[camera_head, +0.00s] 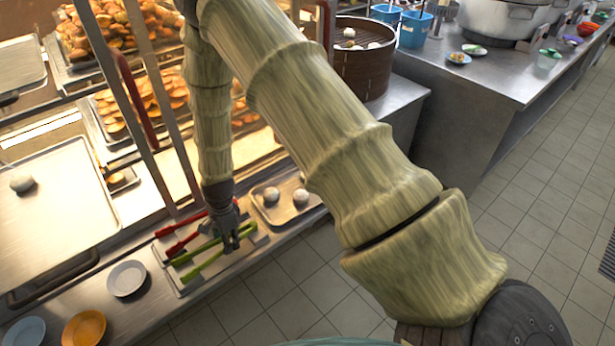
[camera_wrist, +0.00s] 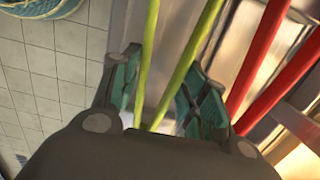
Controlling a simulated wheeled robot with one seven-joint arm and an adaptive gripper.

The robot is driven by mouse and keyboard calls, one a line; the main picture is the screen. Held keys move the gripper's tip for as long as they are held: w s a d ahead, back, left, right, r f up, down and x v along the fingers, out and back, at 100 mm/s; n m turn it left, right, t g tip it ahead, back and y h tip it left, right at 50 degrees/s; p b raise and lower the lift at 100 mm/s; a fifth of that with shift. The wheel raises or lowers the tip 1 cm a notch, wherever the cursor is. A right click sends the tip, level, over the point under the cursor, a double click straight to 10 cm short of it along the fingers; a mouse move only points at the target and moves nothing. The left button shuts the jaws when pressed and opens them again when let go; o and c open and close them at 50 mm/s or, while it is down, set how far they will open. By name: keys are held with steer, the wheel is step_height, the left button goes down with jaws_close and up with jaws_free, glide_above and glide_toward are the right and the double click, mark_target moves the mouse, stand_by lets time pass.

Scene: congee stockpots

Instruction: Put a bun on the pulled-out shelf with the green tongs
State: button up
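The green tongs (camera_head: 203,262) lie on a small tray on the counter, and their two arms also show in the wrist view (camera_wrist: 188,55). My gripper (camera_head: 232,243) is down at the tongs. In the wrist view my gripper (camera_wrist: 160,100) has its fingers spread, with both green arms between them; I cannot tell whether the pads touch them. Two white buns, one at left (camera_head: 271,194) and one at right (camera_head: 300,197), sit on a metal tray beside my gripper. The pulled-out shelf (camera_head: 75,190) at the left holds one pale bun (camera_head: 22,183).
Red tongs (camera_head: 178,246) lie just beside the green ones. Plates (camera_head: 126,278) stand at the front left. A bamboo steamer (camera_head: 362,70) with buns stands behind. The glass-fronted cabinet with pastries (camera_head: 150,100) rises close behind my gripper.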

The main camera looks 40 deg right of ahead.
step_height(320, 180, up, 12)
steer(key=p, duration=0.8)
